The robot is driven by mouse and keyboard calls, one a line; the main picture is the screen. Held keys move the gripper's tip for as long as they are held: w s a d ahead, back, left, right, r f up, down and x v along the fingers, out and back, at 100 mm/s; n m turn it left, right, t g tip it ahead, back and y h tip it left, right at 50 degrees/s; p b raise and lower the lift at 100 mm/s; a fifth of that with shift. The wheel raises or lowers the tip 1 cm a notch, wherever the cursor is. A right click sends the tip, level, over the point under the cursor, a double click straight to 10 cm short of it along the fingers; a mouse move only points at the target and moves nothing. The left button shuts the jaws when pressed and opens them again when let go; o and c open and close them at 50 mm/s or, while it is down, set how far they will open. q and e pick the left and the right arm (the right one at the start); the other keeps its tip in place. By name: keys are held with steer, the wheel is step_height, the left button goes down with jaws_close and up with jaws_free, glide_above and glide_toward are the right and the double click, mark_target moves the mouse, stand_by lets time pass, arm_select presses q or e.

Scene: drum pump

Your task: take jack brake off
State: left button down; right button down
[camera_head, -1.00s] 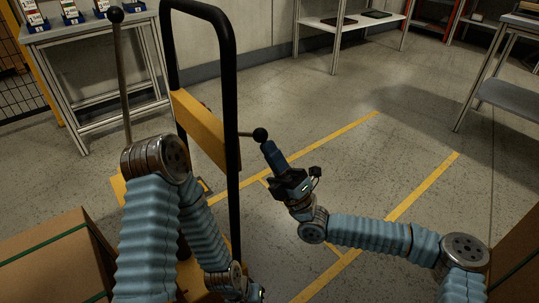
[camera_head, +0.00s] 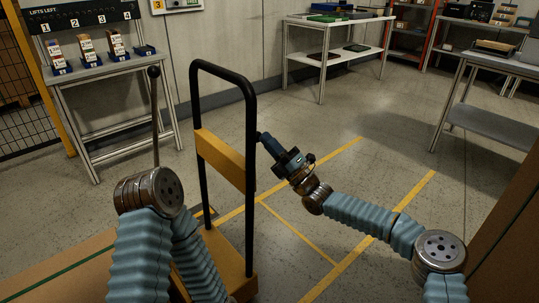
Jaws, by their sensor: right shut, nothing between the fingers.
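The jack has a black tube handle frame (camera_head: 251,210), a yellow crossbar (camera_head: 221,157) and a yellow base (camera_head: 226,262). A tall thin lever with a black ball knob (camera_head: 154,72) stands left of the frame, partly behind my left arm. My right gripper (camera_head: 262,138) is shut and empty, its tip beside the frame's right post near the crossbar's right end. I cannot tell whether it touches. The short ball-ended lever at the crossbar's right side is not visible now. My left gripper is out of view below the picture.
A grey table (camera_head: 105,76) with several small boxes in blue holders stands at the back left. A white shelf unit (camera_head: 335,62) is at the back, and another table (camera_head: 485,125) at the right. Yellow-lined floor right of the jack is clear.

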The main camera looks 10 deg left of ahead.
mark_target(260, 133)
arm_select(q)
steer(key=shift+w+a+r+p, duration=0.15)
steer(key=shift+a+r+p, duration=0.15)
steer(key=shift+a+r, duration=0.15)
arm_select(e)
steer(key=shift+w+a+r, duration=0.5)
steer(key=shift+w+a, duration=0.1)
steer(key=shift+a, duration=0.15)
steer(key=shift+w+a+r, duration=0.45)
steer(key=shift+w+a, duration=0.1)
steer(key=shift+a, duration=0.15)
